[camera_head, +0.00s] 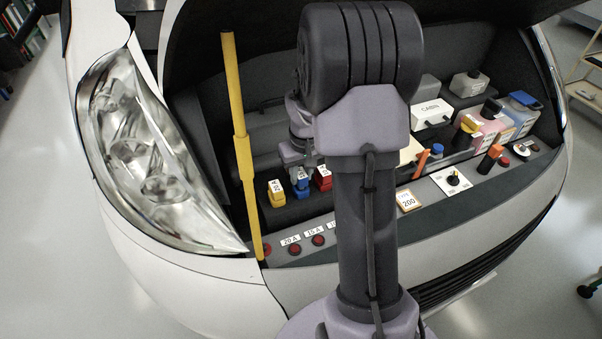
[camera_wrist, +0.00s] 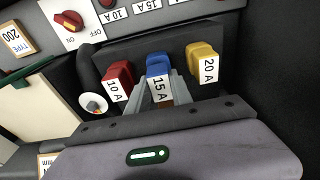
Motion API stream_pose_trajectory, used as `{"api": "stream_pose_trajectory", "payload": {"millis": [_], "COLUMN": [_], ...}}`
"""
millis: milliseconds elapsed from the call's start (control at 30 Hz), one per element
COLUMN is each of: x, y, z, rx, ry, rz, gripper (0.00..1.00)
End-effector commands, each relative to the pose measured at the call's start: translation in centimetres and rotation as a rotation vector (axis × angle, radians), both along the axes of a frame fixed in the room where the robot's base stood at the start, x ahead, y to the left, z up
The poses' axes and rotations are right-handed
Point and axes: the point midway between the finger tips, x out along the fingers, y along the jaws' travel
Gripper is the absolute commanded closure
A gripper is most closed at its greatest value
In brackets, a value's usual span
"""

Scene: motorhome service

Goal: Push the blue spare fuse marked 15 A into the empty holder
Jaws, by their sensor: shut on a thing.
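The blue fuse (camera_wrist: 158,66) with the white label 15 A stands in the middle of a row in the wrist view, between a red fuse (camera_wrist: 118,75) marked 10 A and a yellow fuse (camera_wrist: 202,60) marked 20 A. It also shows in the head view (camera_head: 301,189). My gripper (camera_wrist: 161,90) is shut on the blue fuse, its grey fingers on either side of the label. In the head view my gripper (camera_head: 299,162) is just above the fuse. The fuse's lower end is hidden, so I cannot tell how deep it sits.
A yellow prop rod (camera_head: 242,150) stands left of the fuses. Small red round parts (camera_head: 294,249) with amp labels line the front panel. Bottles (camera_head: 468,130) and a white CABIN box (camera_head: 431,113) stand to the right. A red switch (camera_wrist: 69,20) is near the row.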

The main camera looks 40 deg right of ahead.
Motion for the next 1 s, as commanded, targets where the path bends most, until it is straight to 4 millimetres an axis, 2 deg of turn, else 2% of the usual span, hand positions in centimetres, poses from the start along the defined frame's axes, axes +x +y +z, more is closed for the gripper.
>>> {"api": "stream_pose_trajectory", "payload": {"millis": [700, 733, 833, 867, 1000], "x": [0.0, 0.0, 0.0, 0.0, 0.0], "y": [0.0, 0.0, 0.0, 0.0, 0.0], "z": [-2.3, -2.3, -2.2, -2.2, -2.2], "rx": [0.0, 0.0, 0.0, 0.0, 0.0], "ry": [0.0, 0.0, 0.0, 0.0, 0.0], "rz": [0.0, 0.0, 0.0, 0.0, 0.0], "gripper": [1.0, 0.72, 0.52, 0.48, 0.48]}}
